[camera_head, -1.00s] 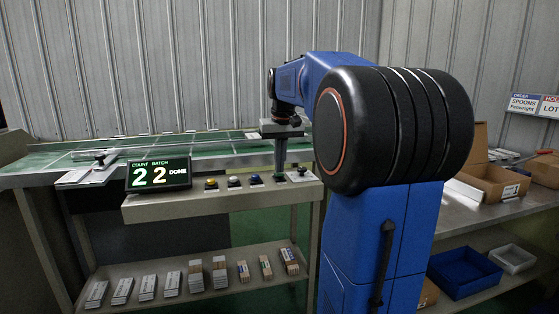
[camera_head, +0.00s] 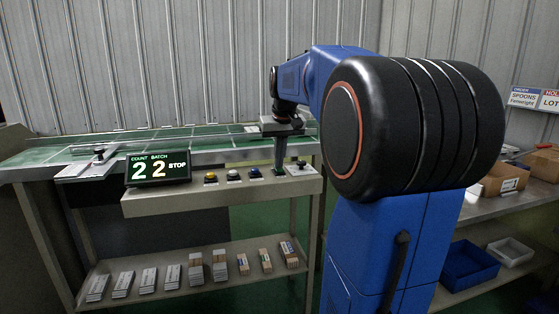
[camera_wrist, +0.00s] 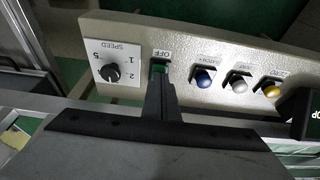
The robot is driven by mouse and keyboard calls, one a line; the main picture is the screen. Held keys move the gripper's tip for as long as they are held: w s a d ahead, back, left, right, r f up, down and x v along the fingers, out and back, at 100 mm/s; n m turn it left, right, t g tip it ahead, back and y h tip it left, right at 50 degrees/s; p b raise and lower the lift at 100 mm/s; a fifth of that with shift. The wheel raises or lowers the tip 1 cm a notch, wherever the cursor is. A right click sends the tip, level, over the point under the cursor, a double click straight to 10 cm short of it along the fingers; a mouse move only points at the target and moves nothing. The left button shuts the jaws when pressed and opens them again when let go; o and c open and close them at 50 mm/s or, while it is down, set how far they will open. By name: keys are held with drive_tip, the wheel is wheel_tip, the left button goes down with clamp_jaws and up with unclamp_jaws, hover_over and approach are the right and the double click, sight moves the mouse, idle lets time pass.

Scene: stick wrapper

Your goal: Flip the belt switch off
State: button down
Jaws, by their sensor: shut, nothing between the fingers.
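The belt switch (camera_wrist: 160,68) is a small green-lit rocker on the beige control panel (camera_wrist: 130,30), with an OFF label beside it in the wrist view. My gripper (camera_wrist: 160,82) is shut and empty, its fingertips right at the switch and covering part of it; I cannot tell whether they touch it. In the head view my gripper (camera_head: 279,165) points down onto the panel between the blue button and the speed knob. The display (camera_head: 158,168) reads 2 and 2 with STOP.
The speed knob (camera_wrist: 111,72) sits on one side of the switch, and blue (camera_wrist: 204,78), white (camera_wrist: 239,84) and yellow (camera_wrist: 271,90) buttons on the other. The green conveyor (camera_head: 200,144) runs behind the panel. Bundles lie on the shelf (camera_head: 190,285) below.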

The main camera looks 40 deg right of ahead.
sight(279, 170)
drive_tip(key=shift+w+d+r, duration=0.15)
drive_tip(key=shift+w+d, duration=0.05)
drive_tip(key=shift+w, duration=0.25)
drive_tip(key=shift+r, duration=0.2)
drive_tip(key=v, duration=0.3)
drive_tip(key=shift+r, duration=0.4)
drive_tip(key=s+a+r, duration=0.2)
drive_tip(key=s+r, duration=0.3)
drive_tip(key=r, duration=0.3)
drive_tip(key=shift+a, duration=0.15)
drive_tip(key=shift+s, duration=0.15)
